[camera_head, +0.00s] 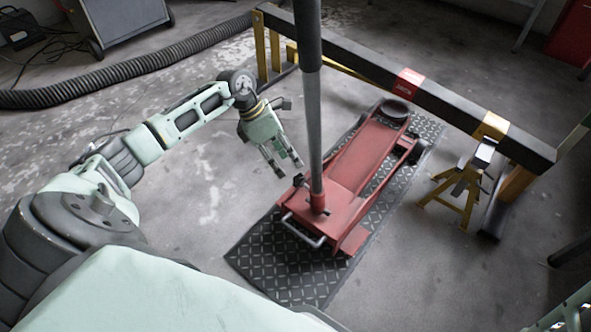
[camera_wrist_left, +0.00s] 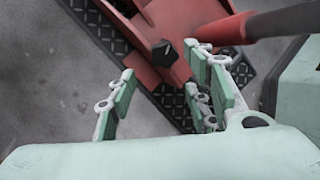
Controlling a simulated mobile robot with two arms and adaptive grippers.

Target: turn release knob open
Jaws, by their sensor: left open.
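The release knob is a black, lobed knob (camera_wrist_left: 165,53) on the red floor jack (camera_wrist_left: 140,25) in the left wrist view. In the head view the knob (camera_head: 299,180) is small and dark, at the left of the jack's (camera_head: 343,193) rear end, beside the handle's base. My left gripper (camera_head: 284,164) is open and empty, just left of the knob. In the left wrist view its pale green fingers (camera_wrist_left: 165,88) are spread apart, with the knob seen between and beyond their tips. They appear apart from it.
The long jack handle (camera_head: 312,110) rises steeply from the jack close to my left gripper. The jack stands on a black tread-plate mat (camera_head: 262,262). A black beam (camera_head: 450,105) on yellow legs lies behind, with a yellow jack stand (camera_head: 460,187) at the right. The floor left of the mat is clear.

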